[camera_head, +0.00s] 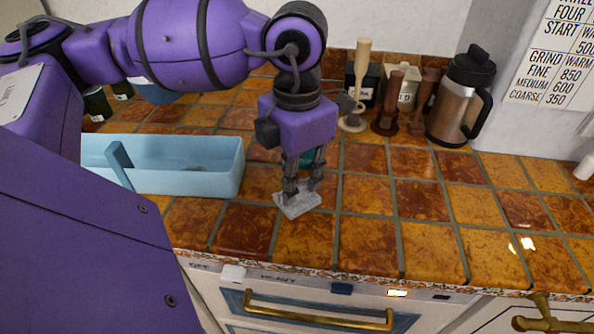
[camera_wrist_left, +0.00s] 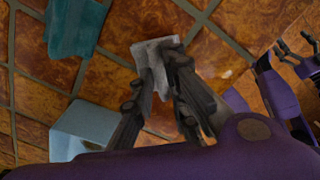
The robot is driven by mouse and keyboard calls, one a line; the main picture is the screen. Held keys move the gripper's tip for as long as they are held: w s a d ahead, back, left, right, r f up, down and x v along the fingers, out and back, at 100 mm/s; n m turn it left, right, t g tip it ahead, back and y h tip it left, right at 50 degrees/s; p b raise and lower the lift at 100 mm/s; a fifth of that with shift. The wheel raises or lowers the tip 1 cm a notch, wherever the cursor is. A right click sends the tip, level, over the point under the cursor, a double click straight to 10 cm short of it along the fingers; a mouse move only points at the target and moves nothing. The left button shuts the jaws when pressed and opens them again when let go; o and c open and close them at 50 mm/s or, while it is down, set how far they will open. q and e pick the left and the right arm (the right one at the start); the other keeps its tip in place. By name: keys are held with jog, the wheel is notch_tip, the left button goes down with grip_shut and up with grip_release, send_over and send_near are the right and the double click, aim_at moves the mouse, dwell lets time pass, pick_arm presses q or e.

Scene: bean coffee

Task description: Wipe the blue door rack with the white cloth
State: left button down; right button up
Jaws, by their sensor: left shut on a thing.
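The blue door rack (camera_head: 190,182) is a light blue open bin on the tiled counter, partly hidden behind my purple left arm. Its corner also shows at the lower left of the left wrist view (camera_wrist_left: 88,122). My left gripper (camera_head: 304,184) points down just right of the rack, shut on the white cloth (camera_head: 297,204). The cloth hangs between the fingertips at or just above the tiles; contact is unclear. In the left wrist view the cloth (camera_wrist_left: 155,60) is pinched at the fingertips. My right gripper (camera_wrist_left: 297,55) shows at the right edge of the wrist view, its fingers apart.
A teal cloth-like item (camera_wrist_left: 76,27) lies on the tiles behind my left gripper. A steel press pot (camera_head: 461,98), brown tampers (camera_head: 391,105) and dark and pale canisters (camera_head: 403,88) stand at the back. The counter right of my gripper is clear. A brass-handled drawer (camera_head: 318,316) is below the front edge.

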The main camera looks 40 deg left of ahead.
aim_at(297, 186)
pick_arm(q)
notch_tip(297, 186, up, 8)
jog(key=p, duration=0.5)
jog(key=shift+r, duration=0.2)
jog(key=shift+f, duration=0.2)
pick_arm(e)
notch_tip(297, 186, up, 6)
jog(key=w, duration=0.2)
jog(key=shift+w+f+t, duration=0.25)
jog(key=shift+w+t, duration=0.05)
jog(key=shift+t, duration=0.1)
